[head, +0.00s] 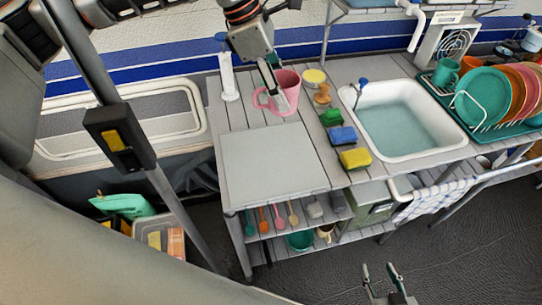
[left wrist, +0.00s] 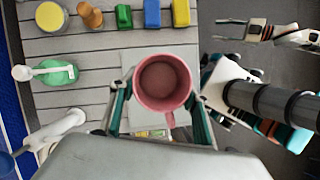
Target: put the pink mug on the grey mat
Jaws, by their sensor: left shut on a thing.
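The pink mug (head: 287,90) is upright in my left gripper (head: 275,88), near the far edge of the grey mat (head: 275,160) in the head view. In the left wrist view, the fingers of my left gripper (left wrist: 159,114) lie on both sides of the mug (left wrist: 163,80), and I look down into its opening. Part of the mat shows beneath it there. The gap between mug and counter is hard to judge. The mat's top is bare. My right gripper (head: 384,272) is open and empty at the bottom of the head view.
Right of the mug stand a yellow-lidded jar (head: 314,77), a wooden stamp-like thing (head: 322,96), and green, blue (head: 342,136) and yellow sponges. A sink (head: 400,120) and dish rack (head: 500,95) lie further right. A white bottle (head: 228,78) stands left.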

